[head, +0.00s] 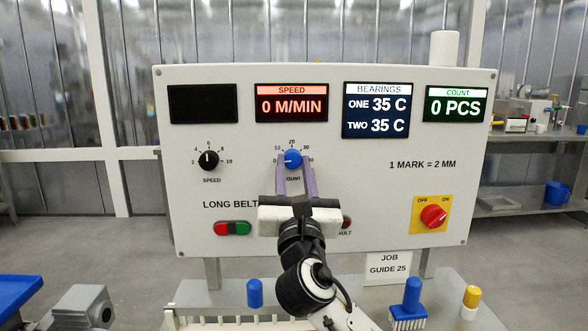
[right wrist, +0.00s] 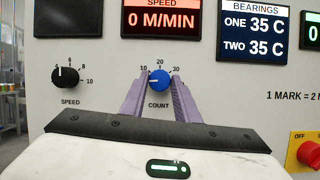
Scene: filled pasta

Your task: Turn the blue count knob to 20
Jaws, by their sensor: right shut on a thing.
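The blue count knob (head: 293,158) is on the white panel, with a scale around it whose 10, 20 and 30 labels show. In the right wrist view, the white pointer of the blue count knob (right wrist: 160,82) points left, below the 10 label; 20 is at the top. My right gripper (head: 295,166) has its two purple fingers on either side of the knob and is shut on it. In the right wrist view, the fingers of my right gripper (right wrist: 159,88) partly hide the sides of the scale. My left gripper is not in view.
A black speed knob (head: 208,160) is left of the count knob. A green and red button pair (head: 233,228) is below it. A red rotary switch (head: 433,216) on a yellow plate is at lower right. The count display (head: 456,106) reads 0 PCS. A job card (head: 388,267) reads GUIDE 25.

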